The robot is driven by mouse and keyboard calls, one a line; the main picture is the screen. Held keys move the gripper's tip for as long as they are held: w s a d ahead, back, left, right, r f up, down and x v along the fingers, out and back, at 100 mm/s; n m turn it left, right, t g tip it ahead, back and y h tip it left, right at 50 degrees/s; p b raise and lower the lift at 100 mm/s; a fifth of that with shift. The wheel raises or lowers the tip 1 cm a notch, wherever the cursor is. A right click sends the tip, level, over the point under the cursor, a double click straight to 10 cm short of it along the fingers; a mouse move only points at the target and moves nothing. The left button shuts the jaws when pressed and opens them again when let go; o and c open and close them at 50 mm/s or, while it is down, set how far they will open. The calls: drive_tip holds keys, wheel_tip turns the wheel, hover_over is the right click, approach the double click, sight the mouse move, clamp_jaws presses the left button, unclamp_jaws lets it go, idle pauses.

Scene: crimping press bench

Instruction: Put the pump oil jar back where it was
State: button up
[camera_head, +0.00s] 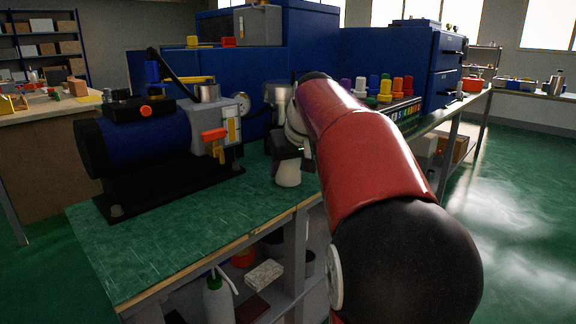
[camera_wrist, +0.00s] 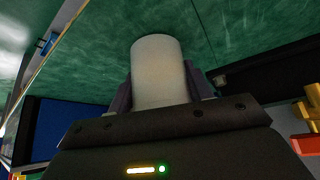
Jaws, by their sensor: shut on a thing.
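The pump oil jar (camera_head: 288,175) is a pale, whitish cylinder at the middle of the green bench, close to its front edge. It also shows in the wrist view (camera_wrist: 158,68), between my two dark fingers. My gripper (camera_head: 290,158) is shut on the jar from above and behind; in the wrist view my gripper (camera_wrist: 160,92) has a finger on each side of it. The jar's lower end is over the green bench top; I cannot tell whether it touches. Its upper part is hidden by my gripper.
A pump (camera_head: 135,140) with a blue motor and grey block stands on the bench to the left. A metal canister (camera_head: 278,97) stands behind the jar. Coloured caps (camera_head: 385,90) sit at the back right. The bench's front left (camera_head: 150,250) is clear.

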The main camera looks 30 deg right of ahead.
drive_tip(key=o, duration=1.1)
drive_tip(key=shift+o, duration=0.2)
drive_tip(key=shift+s+r, duration=0.15)
drive_tip(key=shift+r, duration=0.25)
drive_tip(key=p+v, duration=0.2)
drive_tip(key=v, duration=0.9)
drive_tip(key=shift+s+r, duration=0.15)
drive_tip(key=s+a+f, duration=0.7)
drive_tip(key=s+f, duration=0.3)
drive_tip(key=f, duration=0.2)
drive_tip(key=s+a+f+g+p, duration=0.1)
drive_tip(key=s+a+f, duration=0.7)
drive_tip(key=s+f, duration=0.2)
drive_tip(key=shift+f+n, duration=0.3)
drive_tip(key=shift+f, duration=0.6)
